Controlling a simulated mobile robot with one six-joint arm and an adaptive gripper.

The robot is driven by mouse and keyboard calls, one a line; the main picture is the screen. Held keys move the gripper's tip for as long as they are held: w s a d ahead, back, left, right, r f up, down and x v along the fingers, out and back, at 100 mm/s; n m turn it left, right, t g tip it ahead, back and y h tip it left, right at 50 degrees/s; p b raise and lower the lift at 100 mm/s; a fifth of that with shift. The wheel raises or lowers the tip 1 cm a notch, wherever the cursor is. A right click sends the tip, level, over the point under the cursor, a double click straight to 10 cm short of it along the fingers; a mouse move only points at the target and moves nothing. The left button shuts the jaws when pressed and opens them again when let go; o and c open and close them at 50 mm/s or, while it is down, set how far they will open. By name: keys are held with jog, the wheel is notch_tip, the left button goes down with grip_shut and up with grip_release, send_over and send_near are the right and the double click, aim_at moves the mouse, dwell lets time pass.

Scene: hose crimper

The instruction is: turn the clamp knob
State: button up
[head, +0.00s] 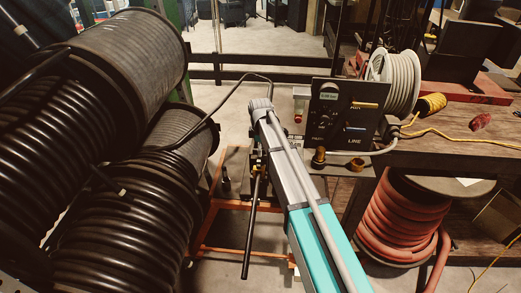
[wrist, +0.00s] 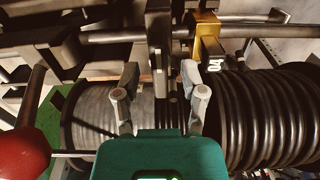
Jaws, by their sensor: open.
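My gripper (wrist: 160,94) shows in the wrist view with its two grey fingers spread apart and nothing held between them. A dark upright metal bar (wrist: 158,45) of the crimper stands just ahead of the gap between the fingertips; I cannot tell whether they touch it. A red ball knob (wrist: 22,152) on a rod is at the lower left, outside the fingers. A yellow clamp-like collar (wrist: 208,40) sits on a horizontal steel rod, right of the bar. I cannot tell which part is the clamp knob. In the head view my arm hides the gripper and much of the crimper.
Large reels of black hose (head: 110,200) fill the left side of the head view. A black control panel (head: 345,113) with a gauge and brass fittings stands right of my arm. A workbench (head: 440,152) with a grey hose reel (head: 396,82) is farther right, red hose (head: 400,220) below.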

grip_shut()
